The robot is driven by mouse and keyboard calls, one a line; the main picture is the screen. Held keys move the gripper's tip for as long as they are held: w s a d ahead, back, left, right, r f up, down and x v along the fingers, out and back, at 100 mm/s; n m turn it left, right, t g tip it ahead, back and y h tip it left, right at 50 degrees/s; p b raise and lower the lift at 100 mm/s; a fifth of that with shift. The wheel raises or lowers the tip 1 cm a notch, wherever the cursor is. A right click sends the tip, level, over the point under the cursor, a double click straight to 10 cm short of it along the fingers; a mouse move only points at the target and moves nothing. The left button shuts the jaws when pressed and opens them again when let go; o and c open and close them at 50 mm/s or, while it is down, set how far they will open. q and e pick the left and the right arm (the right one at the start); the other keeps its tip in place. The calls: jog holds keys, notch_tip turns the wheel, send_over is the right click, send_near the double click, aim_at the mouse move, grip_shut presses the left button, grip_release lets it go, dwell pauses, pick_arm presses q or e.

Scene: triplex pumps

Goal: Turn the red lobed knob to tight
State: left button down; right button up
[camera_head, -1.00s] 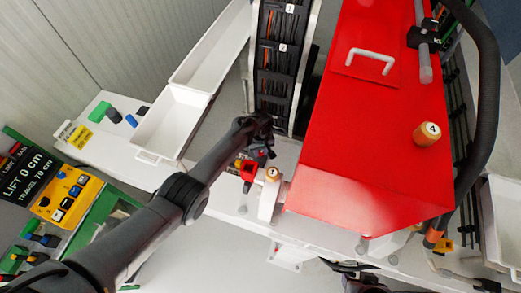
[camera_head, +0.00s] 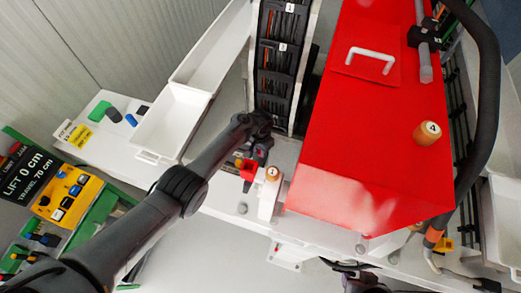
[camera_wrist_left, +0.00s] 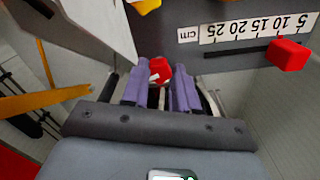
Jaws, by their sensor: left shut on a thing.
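The red lobed knob (camera_wrist_left: 159,70) shows in the left wrist view, between the tips of two purple fingers. My left gripper (camera_wrist_left: 157,88) is shut on it; the fingers stand on either side of the knob. A small white mark or edge shows on the knob's lower left. In the head view my left gripper (camera_head: 262,151) is at the left side of the big red housing, and the knob itself cannot be made out there. My right gripper is not clearly seen.
A red square slider (camera_wrist_left: 289,54) sits by a cm scale (camera_wrist_left: 255,27) near the knob. A cylinder marked 2 (camera_head: 272,174) stands just below my left gripper. The red housing (camera_head: 370,140) fills the right. White bins (camera_head: 172,122) lie at upper left.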

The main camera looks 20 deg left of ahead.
pick_arm(q)
jog(key=shift+m, duration=1.7)
jog(key=c, duration=0.9)
grip_release()
jog(key=shift+o, duration=0.2)
jog(key=shift+r, duration=0.5)
notch_tip(320, 180, up, 10)
jog(key=p, duration=0.3)
